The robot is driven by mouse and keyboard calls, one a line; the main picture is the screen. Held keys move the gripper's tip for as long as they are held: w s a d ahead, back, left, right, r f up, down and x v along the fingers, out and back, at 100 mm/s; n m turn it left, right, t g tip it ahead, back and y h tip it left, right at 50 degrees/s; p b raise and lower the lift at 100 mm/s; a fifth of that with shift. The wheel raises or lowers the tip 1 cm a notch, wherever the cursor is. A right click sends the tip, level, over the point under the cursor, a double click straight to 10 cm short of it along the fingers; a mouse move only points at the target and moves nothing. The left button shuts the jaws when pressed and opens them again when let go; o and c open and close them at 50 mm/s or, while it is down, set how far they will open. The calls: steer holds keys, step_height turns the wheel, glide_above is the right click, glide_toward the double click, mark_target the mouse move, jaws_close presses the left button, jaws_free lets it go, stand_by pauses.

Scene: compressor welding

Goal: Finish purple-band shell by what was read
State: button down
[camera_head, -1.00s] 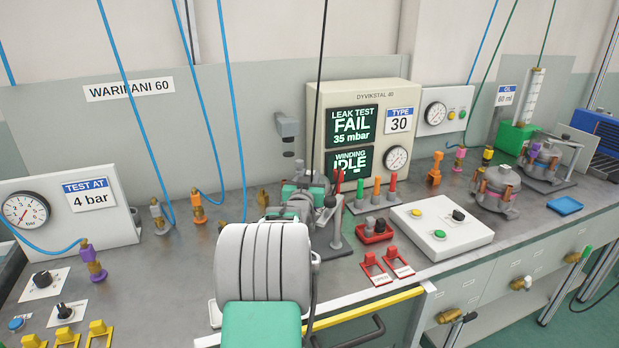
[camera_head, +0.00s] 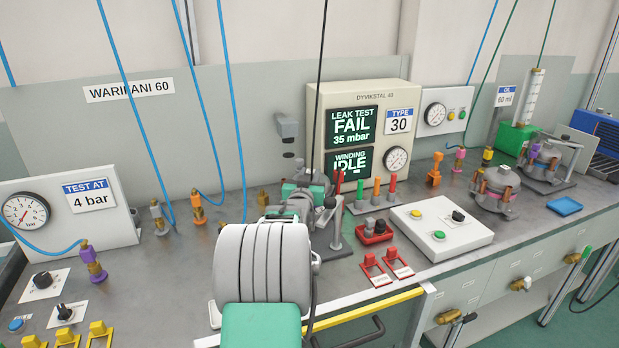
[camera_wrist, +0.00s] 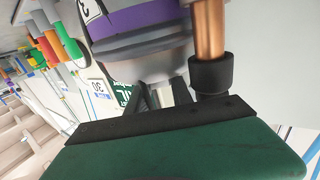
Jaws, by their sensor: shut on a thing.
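The shell with a purple band (camera_wrist: 140,22) fills the top of the wrist view, close up and tilted, with part of a black digit on a white label. A copper tube (camera_wrist: 209,30) with a black collar stands beside it. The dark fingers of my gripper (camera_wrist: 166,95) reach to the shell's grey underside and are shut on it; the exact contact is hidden. In the head view my arm largely hides my gripper (camera_head: 310,195) and the shell. The tester (camera_head: 318,130) behind reads "LEAK TEST FAIL 35 mbar", "TYPE 30" and "WINDING IDLE".
A gauge panel (camera_head: 115,225) at left reads "TEST AT 4 bar". A white button box (camera_head: 470,240), red switches (camera_head: 372,266) and a red tray (camera_head: 374,238) lie to the right. Another shell (camera_head: 496,190), a blue tray (camera_head: 564,206) and a green oil unit (camera_head: 516,138) stand farther right.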

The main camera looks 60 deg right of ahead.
steer(key=shift+r+p, duration=0.55)
steer(key=shift+r, duration=2.15)
